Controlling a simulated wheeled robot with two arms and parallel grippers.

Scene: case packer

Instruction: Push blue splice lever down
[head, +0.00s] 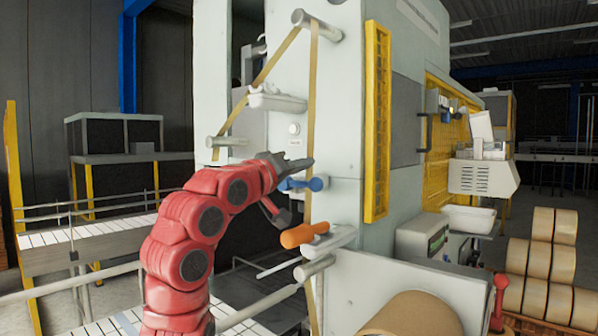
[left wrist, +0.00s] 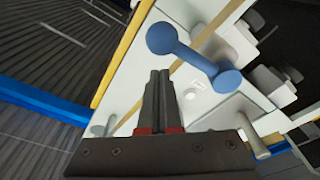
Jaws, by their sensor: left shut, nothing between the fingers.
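The blue splice lever (head: 316,184) sticks out sideways from the pale machine front, roughly level, with a round knob at its right end. In the left wrist view the blue lever (left wrist: 195,60) shows as a bar with a round part at each end. My left gripper (head: 300,163) is shut and empty, with its fingertips just above the lever in the head view. In the left wrist view the closed fingers (left wrist: 159,78) point toward the lever's knob. I cannot tell whether they touch it. My right gripper is not in view.
An orange-handled lever (head: 304,235) sits below the blue one. A tan tape strip (head: 312,110) runs down the machine front past rollers (head: 317,25). A white bracket (head: 276,101) juts out above. A large brown roll (head: 415,314) is at lower right.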

